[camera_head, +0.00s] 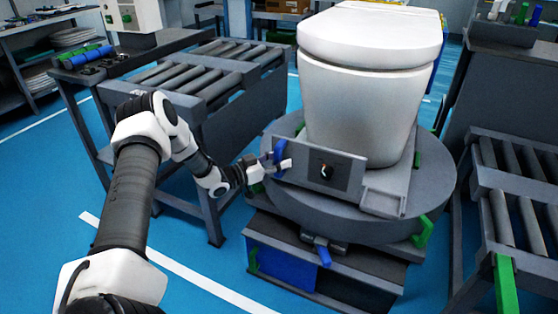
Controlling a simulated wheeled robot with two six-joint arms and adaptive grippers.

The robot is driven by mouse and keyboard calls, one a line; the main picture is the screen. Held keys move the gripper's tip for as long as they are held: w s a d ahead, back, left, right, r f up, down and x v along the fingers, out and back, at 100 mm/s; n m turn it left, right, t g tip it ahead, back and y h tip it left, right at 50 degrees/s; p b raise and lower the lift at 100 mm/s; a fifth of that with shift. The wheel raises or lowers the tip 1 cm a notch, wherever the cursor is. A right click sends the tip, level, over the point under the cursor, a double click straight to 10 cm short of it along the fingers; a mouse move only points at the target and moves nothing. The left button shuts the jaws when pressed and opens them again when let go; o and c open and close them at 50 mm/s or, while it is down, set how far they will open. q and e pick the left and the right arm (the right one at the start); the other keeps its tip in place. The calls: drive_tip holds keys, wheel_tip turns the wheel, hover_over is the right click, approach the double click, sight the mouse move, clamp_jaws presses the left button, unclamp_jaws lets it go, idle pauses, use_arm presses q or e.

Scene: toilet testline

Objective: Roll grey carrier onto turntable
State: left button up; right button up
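The grey carrier (390,186) lies on the round grey turntable (436,197) and bears a white toilet (352,105) with its lid shut. My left gripper (277,165) is at the left end of this panel, at a blue part (281,152) there. The fingers are small and partly hidden, so I cannot tell whether they are closed on it. My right gripper is not in view.
A roller conveyor (205,75) stands left of the turntable, with empty rollers. Another roller conveyor (510,165) stands at the right. Green parts (422,232) stick out at the turntable's rim. Blue floor (190,275) is clear at the front left.

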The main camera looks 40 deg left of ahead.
use_arm(q)
drive_tip(key=v, duration=0.7)
drive_tip(key=shift+s, duration=0.25)
drive_tip(key=shift+a, duration=0.1)
